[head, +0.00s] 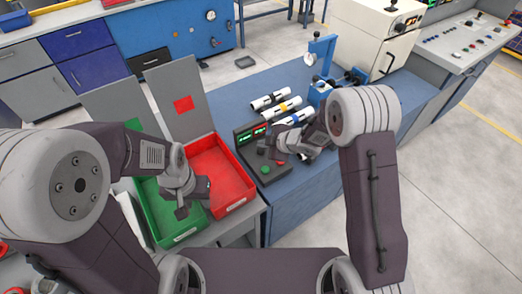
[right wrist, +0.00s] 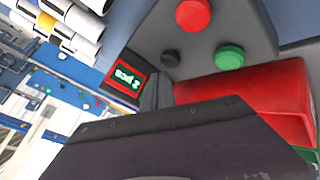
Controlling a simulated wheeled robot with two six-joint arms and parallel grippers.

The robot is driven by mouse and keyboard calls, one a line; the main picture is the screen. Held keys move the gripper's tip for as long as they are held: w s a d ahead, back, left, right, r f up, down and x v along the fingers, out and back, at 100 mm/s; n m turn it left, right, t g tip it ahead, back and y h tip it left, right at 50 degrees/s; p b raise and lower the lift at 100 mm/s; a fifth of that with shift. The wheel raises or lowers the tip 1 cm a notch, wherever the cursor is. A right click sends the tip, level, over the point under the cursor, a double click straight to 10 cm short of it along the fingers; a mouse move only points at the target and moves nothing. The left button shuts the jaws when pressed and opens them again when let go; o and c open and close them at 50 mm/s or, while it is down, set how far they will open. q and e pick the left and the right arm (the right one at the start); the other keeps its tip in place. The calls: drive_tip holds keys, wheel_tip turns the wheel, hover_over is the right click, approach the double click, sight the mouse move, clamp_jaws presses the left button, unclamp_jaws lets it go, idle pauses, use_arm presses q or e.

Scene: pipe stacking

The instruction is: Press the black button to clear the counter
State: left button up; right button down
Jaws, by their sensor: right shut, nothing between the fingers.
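The control box (head: 244,155) stands on the blue counter (head: 234,103). It has a lit display (right wrist: 128,77), a red button (right wrist: 193,14), a green button (right wrist: 230,57) and a small black button (right wrist: 170,58). In the right wrist view the black button is uncovered, just beyond my shut right gripper (right wrist: 155,95), with a gap in the picture. In the head view my right gripper (head: 263,142) is over the box by the display, and I cannot make out the black button. My left gripper (head: 194,199) is open and empty above the bins.
Several white pipes with coloured bands (head: 268,99) lie on the counter behind my right gripper, near a blue stand (head: 318,52). A red bin (head: 233,203) and a green bin (head: 163,229) stand left of the control box. Grey panels (head: 178,92) rise behind them.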

sight(263, 152)
idle(0.4)
drive_tip(key=shift+f+b, duration=0.3)
drive_tip(key=shift+f, duration=0.15)
drive_tip(key=shift+f+b, duration=0.4)
drive_tip(key=shift+f, duration=0.05)
idle(0.4)
drive_tip(key=shift+r, duration=0.1)
drive_tip(key=shift+r+p, duration=0.8)
drive_tip(key=shift+p, duration=0.15)
wheel_tip(263, 152, up, 5)
drive_tip(key=p, duration=0.5)
drive_tip(key=shift+r, duration=0.15)
